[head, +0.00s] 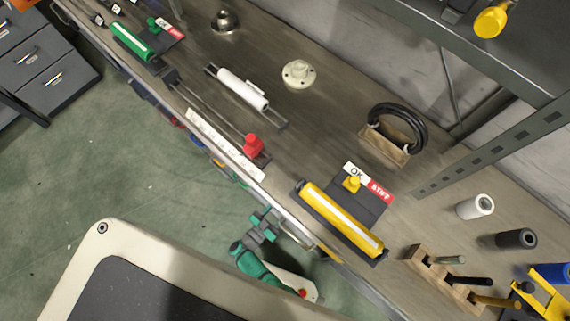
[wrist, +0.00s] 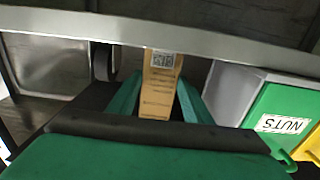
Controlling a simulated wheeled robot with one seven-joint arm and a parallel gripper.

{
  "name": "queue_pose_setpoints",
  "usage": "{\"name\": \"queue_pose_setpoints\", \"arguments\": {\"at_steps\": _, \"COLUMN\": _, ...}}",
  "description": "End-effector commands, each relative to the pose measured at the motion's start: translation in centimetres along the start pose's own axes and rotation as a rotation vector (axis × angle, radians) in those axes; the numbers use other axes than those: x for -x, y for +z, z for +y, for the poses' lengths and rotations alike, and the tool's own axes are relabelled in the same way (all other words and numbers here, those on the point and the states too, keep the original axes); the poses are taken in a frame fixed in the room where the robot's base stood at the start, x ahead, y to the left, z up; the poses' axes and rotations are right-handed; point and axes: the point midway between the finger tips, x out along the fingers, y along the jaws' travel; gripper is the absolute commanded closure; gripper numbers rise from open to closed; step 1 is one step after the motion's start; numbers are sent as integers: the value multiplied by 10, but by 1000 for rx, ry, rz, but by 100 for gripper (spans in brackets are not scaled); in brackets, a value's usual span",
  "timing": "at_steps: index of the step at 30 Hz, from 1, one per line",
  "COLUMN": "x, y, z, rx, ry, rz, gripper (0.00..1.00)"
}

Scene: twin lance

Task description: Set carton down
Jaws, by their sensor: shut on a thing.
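In the wrist view, a narrow tan-brown carton (wrist: 159,87) with a printed square code near its upper end stands between the green fingers of my gripper (wrist: 159,105). The gripper is shut on it. The carton's lower end is hidden behind the dark front of the gripper body. Its upper end reaches a grey metal edge (wrist: 220,46) that crosses the picture. I cannot tell whether the carton touches that edge or rests on anything. In the head view, green and white parts of my arm show beside the workbench's front edge; the carton cannot be made out there.
In the wrist view, a green bin labelled NUTS (wrist: 272,112) and a yellow bin (wrist: 310,146) are on the right. In the head view, the workbench (head: 325,120) holds a yellow tool (head: 341,219), a white cylinder (head: 243,89) and a wooden rack (head: 440,275).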

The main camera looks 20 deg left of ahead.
Motion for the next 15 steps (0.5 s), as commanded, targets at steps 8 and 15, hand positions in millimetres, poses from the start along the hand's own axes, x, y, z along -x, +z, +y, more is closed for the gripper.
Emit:
{"name": "queue_pose_setpoints", "arguments": {"at_steps": 8, "x": 0, "y": 1, "z": 0, "rx": 1, "ry": 0, "rz": 0, "gripper": 53}}
{"name": "queue_pose_setpoints", "arguments": {"at_steps": 15, "x": 0, "y": 1, "z": 0, "rx": 1, "ry": 0, "rz": 0, "gripper": 36}}
